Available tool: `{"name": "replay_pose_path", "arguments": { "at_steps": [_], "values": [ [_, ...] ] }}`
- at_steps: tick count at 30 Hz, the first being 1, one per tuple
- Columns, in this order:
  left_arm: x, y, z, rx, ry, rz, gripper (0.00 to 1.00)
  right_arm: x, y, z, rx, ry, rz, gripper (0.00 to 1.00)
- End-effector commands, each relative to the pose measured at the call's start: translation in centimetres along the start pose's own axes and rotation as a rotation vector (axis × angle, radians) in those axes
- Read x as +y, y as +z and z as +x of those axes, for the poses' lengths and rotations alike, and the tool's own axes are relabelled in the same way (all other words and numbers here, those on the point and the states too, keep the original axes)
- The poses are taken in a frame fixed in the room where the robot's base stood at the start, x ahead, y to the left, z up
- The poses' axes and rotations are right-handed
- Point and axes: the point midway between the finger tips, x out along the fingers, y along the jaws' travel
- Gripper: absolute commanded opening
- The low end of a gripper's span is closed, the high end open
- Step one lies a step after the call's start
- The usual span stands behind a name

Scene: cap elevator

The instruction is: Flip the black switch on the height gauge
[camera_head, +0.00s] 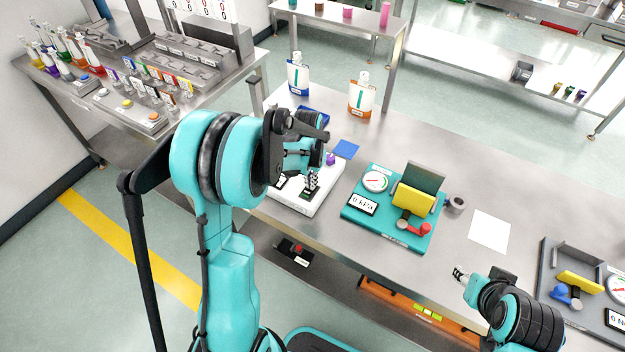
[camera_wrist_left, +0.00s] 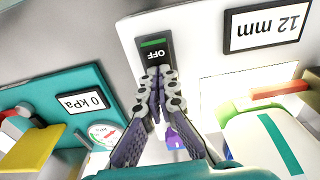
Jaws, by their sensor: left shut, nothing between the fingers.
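The height gauge is a white block (camera_head: 322,200) near the table's front edge, partly hidden by my left arm. In the left wrist view its white base (camera_wrist_left: 210,95) carries a display (camera_wrist_left: 266,25) reading 12 mm, upside down in the picture. Its black switch (camera_wrist_left: 154,52) has a green strip and an upside-down OFF label. My left gripper (camera_head: 313,177) is shut and empty; in the left wrist view its fingertips (camera_wrist_left: 159,72) overlap the lower end of the switch. I cannot tell whether they touch it. My right gripper (camera_head: 460,273) hangs by the front edge, away from the gauge.
A teal pressure gauge station (camera_head: 358,216) with a yellow block and red handle stands right of the height gauge. Two bottles, blue-based (camera_head: 298,76) and orange-based (camera_head: 361,98), stand behind.

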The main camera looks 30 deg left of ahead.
Motion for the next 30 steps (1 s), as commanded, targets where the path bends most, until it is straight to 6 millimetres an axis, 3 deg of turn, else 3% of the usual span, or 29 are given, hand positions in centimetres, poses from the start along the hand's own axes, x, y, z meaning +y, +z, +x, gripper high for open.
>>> {"name": "replay_pose_path", "arguments": {
  "at_steps": [16,22,30],
  "values": [
    [0.1,0.3,-1.0,0.0,0.0,0.0,0.0,0.0,-0.4,-0.6,0.0,0.0,0.0,0.4],
    [0.5,-0.8,-4.9,0.0,0.0,0.001,0.0,0.0,-2.0,-2.9,0.0,0.0,0.0,0.4],
    [0.5,-2.2,-10.5,0.0,0.0,0.001,0.0,0.0,-2.9,-4.0,0.0,0.0,0.0,0.4]
  ]
}}
